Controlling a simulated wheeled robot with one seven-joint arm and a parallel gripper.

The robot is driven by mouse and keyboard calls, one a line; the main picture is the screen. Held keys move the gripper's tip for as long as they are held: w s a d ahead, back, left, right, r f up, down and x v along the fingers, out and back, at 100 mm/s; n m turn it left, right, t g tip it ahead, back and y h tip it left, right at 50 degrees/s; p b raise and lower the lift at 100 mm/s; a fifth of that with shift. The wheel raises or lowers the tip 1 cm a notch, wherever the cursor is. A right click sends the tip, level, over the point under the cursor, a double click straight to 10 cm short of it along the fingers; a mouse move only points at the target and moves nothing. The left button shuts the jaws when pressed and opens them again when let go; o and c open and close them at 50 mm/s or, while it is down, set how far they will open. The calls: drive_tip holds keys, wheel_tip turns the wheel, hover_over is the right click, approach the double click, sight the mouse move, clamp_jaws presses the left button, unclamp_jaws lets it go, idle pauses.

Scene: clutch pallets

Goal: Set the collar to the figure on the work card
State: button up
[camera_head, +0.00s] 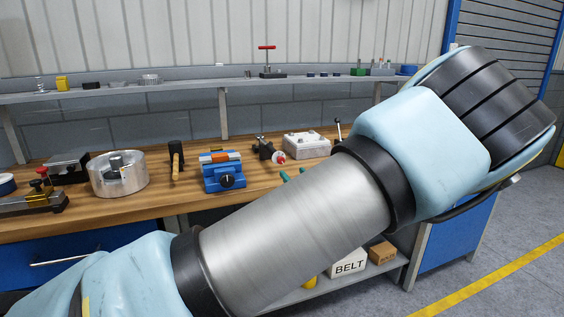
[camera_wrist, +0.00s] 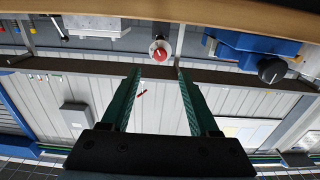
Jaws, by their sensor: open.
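A small dial-like part with a red centre and a pale ring (camera_head: 279,157) sits on the front of a dark fixture (camera_head: 263,147) on the bench. In the wrist view this red-and-pale part (camera_wrist: 159,49) lies straight beyond my fingertips, near the picture's middle. It looks like the collar, but its markings are too small to read. My gripper (camera_wrist: 158,74) is open and empty, its green fingers apart and short of the part. In the head view my gripper's green tips (camera_head: 293,175) show just above my arm. No figure on a work card can be read.
A blue vise (camera_head: 223,172) with a black knob stands left of the fixture. A light grey box (camera_head: 306,146) with a lever is to its right. A silver drum (camera_head: 119,174) and a hammer (camera_head: 176,160) are further left. A shelf (camera_head: 190,90) runs behind.

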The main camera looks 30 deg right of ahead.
drive_tip(key=w+p, duration=0.1)
drive_tip(key=w, duration=0.5)
drive_tip(key=w+d+p, duration=0.1)
drive_tip(key=w, duration=0.2)
drive_tip(key=shift+w+p, duration=0.2)
drive_tip(key=shift+p, duration=0.1)
clamp_jaws()
